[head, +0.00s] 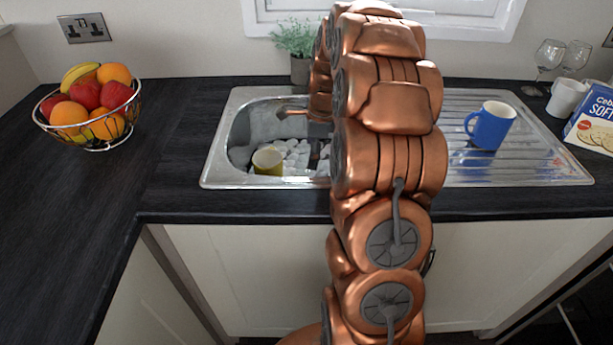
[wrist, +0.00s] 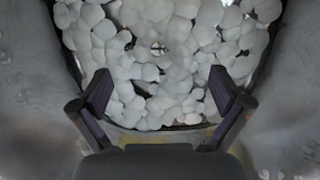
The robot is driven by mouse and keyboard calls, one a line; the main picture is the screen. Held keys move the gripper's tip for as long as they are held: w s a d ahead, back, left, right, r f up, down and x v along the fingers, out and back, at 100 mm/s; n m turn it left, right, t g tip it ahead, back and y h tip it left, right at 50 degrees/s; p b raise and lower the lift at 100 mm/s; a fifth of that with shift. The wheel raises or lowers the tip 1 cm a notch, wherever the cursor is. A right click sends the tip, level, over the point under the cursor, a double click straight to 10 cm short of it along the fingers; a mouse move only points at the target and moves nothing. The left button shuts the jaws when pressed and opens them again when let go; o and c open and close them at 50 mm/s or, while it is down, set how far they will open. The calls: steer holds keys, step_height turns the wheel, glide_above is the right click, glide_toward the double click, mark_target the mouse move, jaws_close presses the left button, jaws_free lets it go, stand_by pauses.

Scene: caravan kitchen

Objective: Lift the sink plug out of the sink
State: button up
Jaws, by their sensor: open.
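The metal sink (head: 238,125) is set in the worktop and its bowl is filled with white, foam-like lumps (wrist: 150,75). In the wrist view a small dark and shiny spot (wrist: 158,48) shows among the lumps, ahead of my gripper. It may be part of the sink plug or the drain; I cannot tell which. The rest of the plug is hidden. My gripper (wrist: 160,90) points down into the bowl, its two fingers wide apart with only lumps seen between them. In the head view my arm covers much of the bowl.
A yellow mug (head: 267,161) lies in the bowl's front part. A blue mug (head: 492,126) stands on the drainer (head: 540,165) at right. A fruit basket (head: 90,115) stands on the left worktop. A potted plant (head: 299,68) stands behind the sink. Glasses and a cracker box (head: 596,120) are far right.

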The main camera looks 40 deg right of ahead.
mark_target(308, 171)
steer(key=f, duration=0.2)
steer(key=a+f+p, duration=0.1)
steer(key=f, duration=0.2)
steer(key=shift+w+a, duration=0.1)
steer(key=shift+w, duration=0.1)
steer(key=shift+w+f, duration=0.1)
steer(key=shift+f, duration=0.4)
steer(key=shift+c, duration=0.2)
steer(key=c, duration=1.7)
jaws_close()
steer(key=shift+s+f, duration=0.15)
steer(key=shift+s, duration=0.05)
